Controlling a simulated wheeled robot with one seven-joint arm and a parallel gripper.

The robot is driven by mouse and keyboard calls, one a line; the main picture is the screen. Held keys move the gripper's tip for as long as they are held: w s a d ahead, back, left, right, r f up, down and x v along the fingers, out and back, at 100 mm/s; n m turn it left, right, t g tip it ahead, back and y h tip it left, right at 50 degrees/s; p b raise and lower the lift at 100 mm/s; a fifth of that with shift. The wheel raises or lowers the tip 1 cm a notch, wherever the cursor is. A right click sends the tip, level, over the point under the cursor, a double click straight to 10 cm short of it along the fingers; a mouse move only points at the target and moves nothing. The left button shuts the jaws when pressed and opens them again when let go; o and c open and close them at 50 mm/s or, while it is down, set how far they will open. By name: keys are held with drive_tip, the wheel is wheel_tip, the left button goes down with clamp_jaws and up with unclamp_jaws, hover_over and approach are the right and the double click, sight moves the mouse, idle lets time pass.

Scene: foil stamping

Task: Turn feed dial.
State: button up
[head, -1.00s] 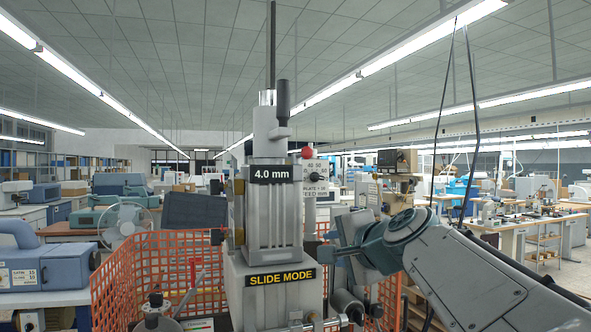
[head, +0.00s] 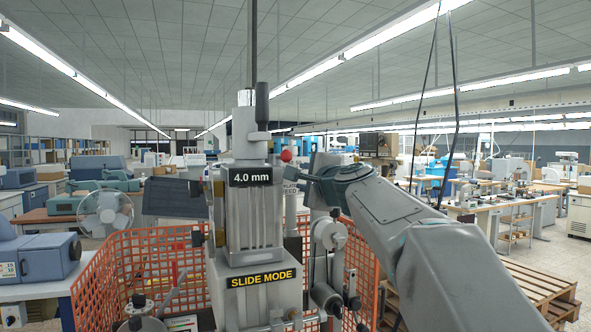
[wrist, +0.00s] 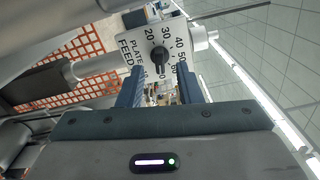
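The feed dial (wrist: 158,61) shows in the wrist view as a black pointer knob on a white plate marked "PLATE FEED", with numbers around it. My gripper (wrist: 159,82) is open, its two blue fingers on either side of the line to the knob. The fingertips appear just short of the knob; I cannot tell whether they touch anything. In the head view, part of the white feed plate (head: 290,196) shows behind the press (head: 252,215), while my arm and the machine hide the knob and fingertips.
The press carries a "4.0 mm" sign and a "SLIDE MODE" label (head: 264,279). A black-handled lever (head: 262,106) and a red ball knob (head: 286,156) stand near the dial. An orange mesh fence (head: 95,285) surrounds the press. Wooden pallets (head: 535,285) lie at right.

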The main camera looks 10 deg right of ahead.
drive_tip(key=w, duration=0.3)
drive_tip(key=shift+a+p, duration=0.3)
drive_tip(key=shift+p, duration=0.1)
clamp_jaws()
